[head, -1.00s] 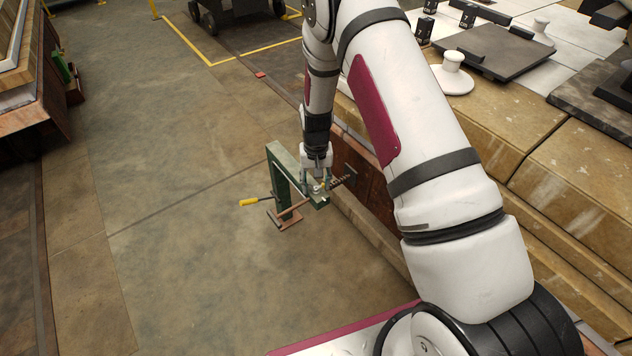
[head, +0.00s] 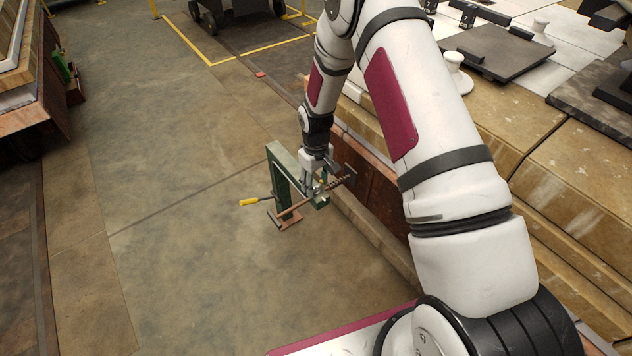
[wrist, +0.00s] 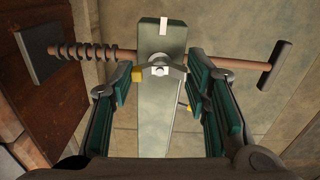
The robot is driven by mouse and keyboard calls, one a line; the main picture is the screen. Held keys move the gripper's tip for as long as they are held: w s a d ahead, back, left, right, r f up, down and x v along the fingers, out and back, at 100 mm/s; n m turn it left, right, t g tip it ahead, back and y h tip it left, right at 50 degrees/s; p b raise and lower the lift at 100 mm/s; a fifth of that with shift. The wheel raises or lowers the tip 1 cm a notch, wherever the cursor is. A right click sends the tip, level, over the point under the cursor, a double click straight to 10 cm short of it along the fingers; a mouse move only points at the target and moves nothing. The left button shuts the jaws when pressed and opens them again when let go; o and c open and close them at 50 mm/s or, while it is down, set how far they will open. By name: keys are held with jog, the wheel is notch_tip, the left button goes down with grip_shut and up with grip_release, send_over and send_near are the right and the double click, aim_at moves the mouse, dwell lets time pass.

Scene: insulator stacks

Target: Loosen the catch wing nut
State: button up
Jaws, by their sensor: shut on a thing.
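The catch wing nut (wrist: 159,70) sits on the grey-green bracket arm, seen in the wrist view with curved grey wings and a yellow tip at its left. My gripper (wrist: 160,82) has its two green-padded fingers on either side of the wings and is shut on the nut. In the head view my gripper (head: 317,180) points down at the top of the green bracket (head: 282,170), where the nut is too small to make out.
A yellow-handled lever (head: 249,202) sticks out left of the bracket. A dark plate (wrist: 40,53) on a reddish-brown wall stands at the rod's spring end. Stone-like blocks (head: 480,140) lie to the right. The floor at left is open.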

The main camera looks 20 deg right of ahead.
aim_at(316, 184)
dwell(0.4)
jog(key=o, duration=1.2)
jog(key=shift+c, duration=0.2)
jog(key=shift+r, duration=0.1)
notch_tip(316, 184, up, 12)
